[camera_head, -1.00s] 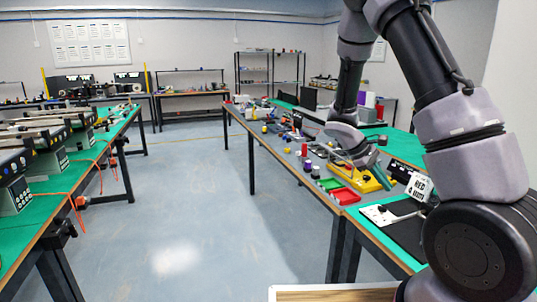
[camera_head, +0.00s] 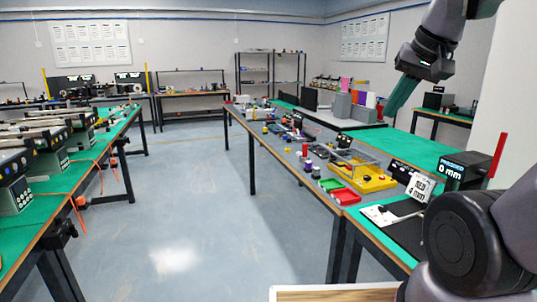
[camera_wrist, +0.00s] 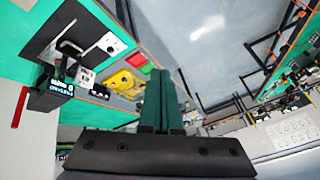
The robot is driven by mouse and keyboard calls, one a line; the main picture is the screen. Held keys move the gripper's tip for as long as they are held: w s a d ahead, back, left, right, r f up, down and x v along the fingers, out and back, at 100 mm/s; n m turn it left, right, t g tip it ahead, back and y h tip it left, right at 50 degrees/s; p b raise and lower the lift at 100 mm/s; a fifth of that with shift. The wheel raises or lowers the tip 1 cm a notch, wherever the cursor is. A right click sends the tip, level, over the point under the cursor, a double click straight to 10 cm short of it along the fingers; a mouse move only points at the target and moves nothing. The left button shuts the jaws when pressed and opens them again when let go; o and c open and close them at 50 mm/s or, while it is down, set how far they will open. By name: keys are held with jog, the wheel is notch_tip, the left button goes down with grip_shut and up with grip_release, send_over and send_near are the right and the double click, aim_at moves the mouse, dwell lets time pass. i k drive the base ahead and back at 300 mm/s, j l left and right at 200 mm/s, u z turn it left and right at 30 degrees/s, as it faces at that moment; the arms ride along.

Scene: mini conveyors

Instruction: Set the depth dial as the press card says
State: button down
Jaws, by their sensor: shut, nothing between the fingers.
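A white card (camera_head: 420,187) on the right bench appears to read "MED 4 mm". Behind it is a dark display box (camera_head: 453,178) showing "0 mm", with smaller text above that I cannot read surely. The card (camera_wrist: 84,78) and display box (camera_wrist: 48,92) also show at left in the wrist view. I cannot make out the depth dial for certain. My gripper (camera_head: 389,111) is raised above the bench, well apart from the card and display. Its green fingers (camera_wrist: 160,73) are together and empty.
A red upright bar (camera_head: 497,154) stands beside the display. A black plate (camera_head: 402,232) with a white fitting (camera_head: 378,214) lies in front of the card. A yellow fixture (camera_head: 373,181) and a red tray (camera_head: 345,196) sit farther left. Green bench top (camera_head: 415,150) behind is clear.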

aim_at(384, 209)
jog(key=k+l+z, duration=0.15)
jog(key=z, duration=0.3)
jog(key=k+l+z, duration=0.25)
jog(key=z, duration=0.15)
jog(key=k, duration=0.1)
